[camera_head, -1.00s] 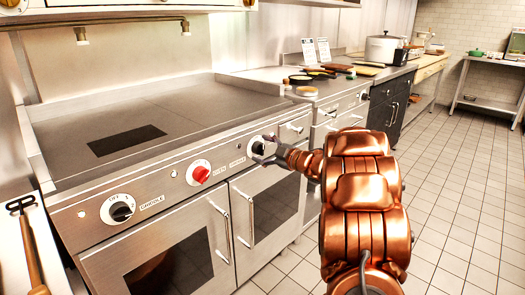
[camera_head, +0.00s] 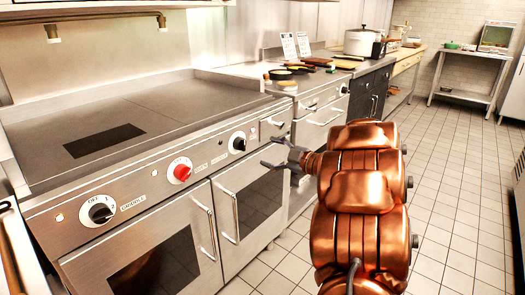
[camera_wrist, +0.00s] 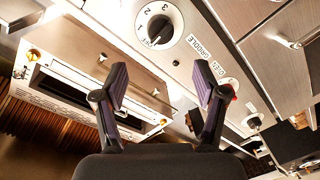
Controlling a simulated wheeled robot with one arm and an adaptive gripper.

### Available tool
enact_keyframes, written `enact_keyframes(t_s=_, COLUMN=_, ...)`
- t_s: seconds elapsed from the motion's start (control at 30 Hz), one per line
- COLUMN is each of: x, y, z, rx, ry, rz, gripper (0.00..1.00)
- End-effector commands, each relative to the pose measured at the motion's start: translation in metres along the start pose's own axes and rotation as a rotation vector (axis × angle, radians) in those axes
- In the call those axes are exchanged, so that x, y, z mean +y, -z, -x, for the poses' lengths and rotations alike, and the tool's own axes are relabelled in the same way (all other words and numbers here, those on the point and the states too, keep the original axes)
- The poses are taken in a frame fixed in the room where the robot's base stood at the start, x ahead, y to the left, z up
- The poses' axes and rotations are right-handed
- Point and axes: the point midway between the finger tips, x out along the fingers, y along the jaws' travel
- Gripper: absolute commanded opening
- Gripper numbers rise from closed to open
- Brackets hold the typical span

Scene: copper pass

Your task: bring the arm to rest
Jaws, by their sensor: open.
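My copper arm (camera_head: 358,195) stands folded in front of the stove in the head view. A black-and-white knob (camera_wrist: 160,27) and the control panel lie beyond the fingertips. The gap between the fingers and the stove front is hard to judge.
The stove has a flat griddle top (camera_head: 150,115), a red knob (camera_head: 180,170) and oven doors with upright handles (camera_head: 228,210). The tiled floor (camera_head: 455,170) on the right is clear.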

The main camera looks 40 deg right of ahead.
Motion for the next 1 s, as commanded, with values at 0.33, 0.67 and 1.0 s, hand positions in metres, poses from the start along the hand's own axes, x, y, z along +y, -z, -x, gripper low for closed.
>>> enact_keyframes(t_s=0.33, x=0.000, y=-0.001, z=0.011, rx=-0.002, ry=0.001, rz=0.000, gripper=0.71)
enact_keyframes(t_s=0.67, x=0.000, y=-0.001, z=0.010, rx=-0.001, ry=0.001, rz=0.000, gripper=0.71)
enact_keyframes(t_s=1.0, x=0.029, y=0.015, z=-0.004, rx=-0.109, ry=-0.040, rz=0.019, gripper=0.71)
